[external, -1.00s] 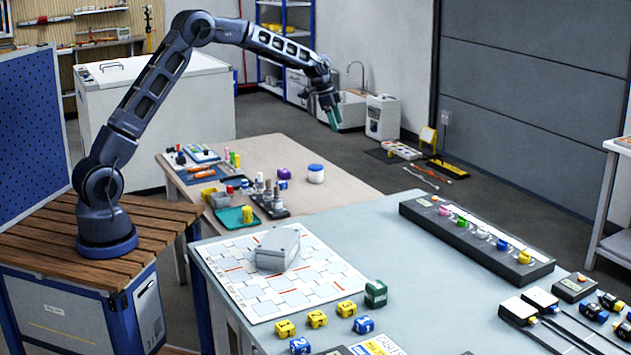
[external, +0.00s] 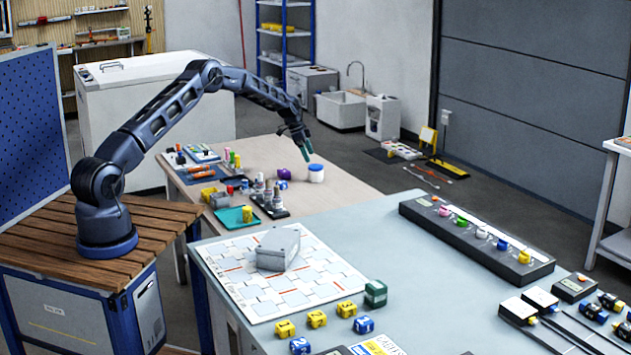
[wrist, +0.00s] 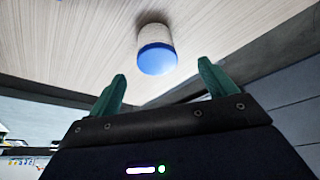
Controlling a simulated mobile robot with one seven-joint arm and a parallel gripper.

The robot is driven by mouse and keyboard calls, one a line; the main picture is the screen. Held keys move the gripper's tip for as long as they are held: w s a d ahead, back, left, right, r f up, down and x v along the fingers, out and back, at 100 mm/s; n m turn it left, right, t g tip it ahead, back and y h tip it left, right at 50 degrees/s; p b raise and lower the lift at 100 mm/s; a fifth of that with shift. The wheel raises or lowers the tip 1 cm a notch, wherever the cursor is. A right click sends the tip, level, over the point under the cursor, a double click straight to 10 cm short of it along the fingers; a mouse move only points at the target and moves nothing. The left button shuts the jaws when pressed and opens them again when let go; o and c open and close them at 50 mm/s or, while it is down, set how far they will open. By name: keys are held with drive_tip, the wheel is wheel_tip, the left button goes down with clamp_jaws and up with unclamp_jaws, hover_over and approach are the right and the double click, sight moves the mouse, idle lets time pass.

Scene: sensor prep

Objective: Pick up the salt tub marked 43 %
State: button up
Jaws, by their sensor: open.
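A white tub with a blue lid (external: 316,174) stands upright on the light wooden table; no 43 % mark is legible on it. In the wrist view the same tub (wrist: 156,58) shows just beyond and between my fingertips, with its blue lid towards me. My gripper (external: 307,151) is above the tub, slightly to its left in the external view, with its green fingers pointing down. In the wrist view the fingers of my gripper (wrist: 162,78) are spread apart with nothing between them.
A purple item (external: 284,174) lies left of the tub. Small bottles in a dark tray (external: 270,208) and a green tray (external: 234,217) are further left. The wooden table (external: 340,197) is bare around the tub's right side. A grey-blue table (external: 370,240) stands in front.

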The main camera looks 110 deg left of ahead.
sight(314, 165)
drive_tip(key=x, duration=0.5)
drive_tip(key=shift+d+x, duration=0.2)
drive_tip(key=shift+x, duration=2.45)
drive_tip(key=shift+w, duration=0.15)
